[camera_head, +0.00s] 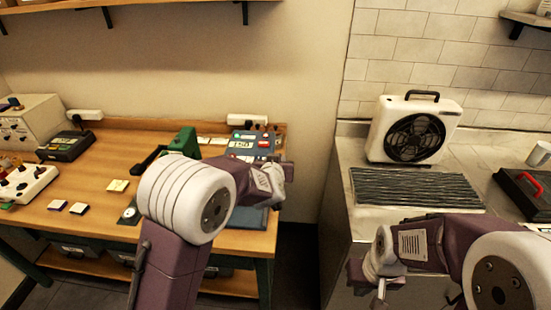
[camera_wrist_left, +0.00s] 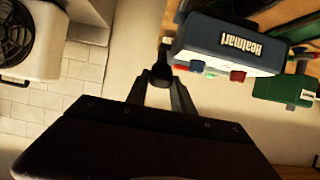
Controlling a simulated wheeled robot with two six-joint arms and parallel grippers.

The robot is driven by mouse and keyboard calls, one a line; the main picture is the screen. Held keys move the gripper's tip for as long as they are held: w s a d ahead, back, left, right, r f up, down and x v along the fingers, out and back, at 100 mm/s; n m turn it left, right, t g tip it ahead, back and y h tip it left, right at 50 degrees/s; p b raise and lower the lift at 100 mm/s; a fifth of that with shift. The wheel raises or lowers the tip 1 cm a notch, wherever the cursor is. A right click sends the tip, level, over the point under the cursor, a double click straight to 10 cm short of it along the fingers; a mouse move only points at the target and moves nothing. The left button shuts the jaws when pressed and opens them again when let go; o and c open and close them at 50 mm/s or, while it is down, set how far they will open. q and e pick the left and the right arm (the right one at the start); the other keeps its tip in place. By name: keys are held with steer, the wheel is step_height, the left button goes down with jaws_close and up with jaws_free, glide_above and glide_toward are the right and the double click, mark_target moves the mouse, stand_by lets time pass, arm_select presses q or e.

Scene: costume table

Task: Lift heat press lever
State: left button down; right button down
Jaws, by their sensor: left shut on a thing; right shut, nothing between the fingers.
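The heat press (camera_head: 250,142) is a blue-grey machine at the right end of the wooden table, partly hidden behind my left arm. In the left wrist view its blue-grey body (camera_wrist_left: 235,45) appears tilted, with white lettering and small coloured controls. Its dark lever (camera_wrist_left: 161,68) ends between the fingers of my left gripper (camera_wrist_left: 161,84). My left gripper is shut on the lever end; the fingertips are largely hidden in the head view. My right gripper (camera_head: 377,283) is shut and empty, low in front of the steel counter, away from the press.
A green machine (camera_head: 183,141) stands left of the press. Small pads (camera_head: 118,185) and a dark device (camera_head: 66,145) lie on the wooden table (camera_head: 95,195). The steel counter at right holds a fan (camera_head: 414,130), a ribbed black mat (camera_head: 412,188) and a red-handled black case (camera_head: 524,192).

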arm_select(q)
steer(key=shift+w+r, duration=0.15)
steer(key=shift+r, duration=0.4)
steer(key=c, duration=1.1)
jaws_free()
steer(key=shift+c, duration=0.2)
steer(key=shift+o, duration=0.3)
steer(key=shift+f, duration=0.3)
steer(key=v, duration=0.9)
